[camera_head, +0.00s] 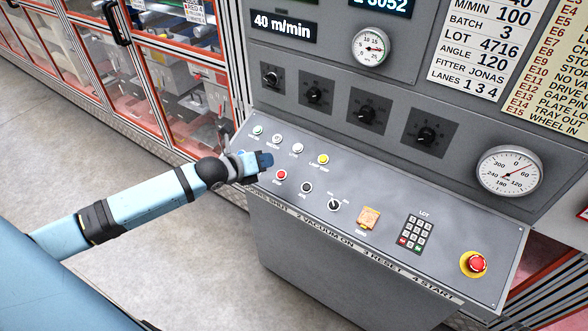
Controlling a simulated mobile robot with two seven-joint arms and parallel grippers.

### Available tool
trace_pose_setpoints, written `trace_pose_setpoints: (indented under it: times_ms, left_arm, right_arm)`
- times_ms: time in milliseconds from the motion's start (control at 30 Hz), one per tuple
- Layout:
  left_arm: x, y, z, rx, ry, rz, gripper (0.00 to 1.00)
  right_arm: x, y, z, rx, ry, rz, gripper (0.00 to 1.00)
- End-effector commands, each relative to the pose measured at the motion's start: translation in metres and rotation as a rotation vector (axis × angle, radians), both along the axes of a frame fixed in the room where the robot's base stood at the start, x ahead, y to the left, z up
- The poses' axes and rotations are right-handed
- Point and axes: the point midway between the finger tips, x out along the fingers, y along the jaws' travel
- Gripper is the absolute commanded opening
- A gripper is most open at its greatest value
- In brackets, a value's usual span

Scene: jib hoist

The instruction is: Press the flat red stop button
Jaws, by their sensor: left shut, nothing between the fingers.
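The flat red stop button (281,175) sits in the lower row of the sloped grey control panel (400,205), with a small label just below it that I cannot read surely. My left gripper (262,160) comes in from the left over the panel's left end. It is shut and empty, its dark blue tip just up and left of the red button, apart from it in the picture. The height of the tip above the panel is hard to tell. The gripper and wrist hide part of the panel's left edge. My right gripper is not in view.
A red mushroom button (475,264) on a yellow base is at the panel's right end. A black button (306,187), a selector (334,205), a keypad (416,233) and a yellow button (323,159) are near. The upright panel with knobs (367,114) rises behind.

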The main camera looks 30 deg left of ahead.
Motion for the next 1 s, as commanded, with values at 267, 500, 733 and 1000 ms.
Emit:
trace_pose_setpoints:
  times_ms: [267, 500, 733, 1000]
  left_arm:
    - [0.007, 0.008, 0.01, 0.075, -0.03, -0.028, 0.0]
    - [0.007, 0.007, 0.01, 0.073, -0.029, -0.027, 0.0]
    - [0.011, 0.007, -0.001, 0.071, -0.029, -0.026, 0.0]
    - [0.026, 0.006, -0.041, 0.07, -0.03, -0.025, 0.0]
  right_arm:
    - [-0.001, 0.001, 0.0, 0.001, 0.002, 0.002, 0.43]
    - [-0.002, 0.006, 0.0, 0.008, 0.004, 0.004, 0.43]
    - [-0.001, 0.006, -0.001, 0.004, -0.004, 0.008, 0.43]
    - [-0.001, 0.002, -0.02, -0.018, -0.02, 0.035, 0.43]
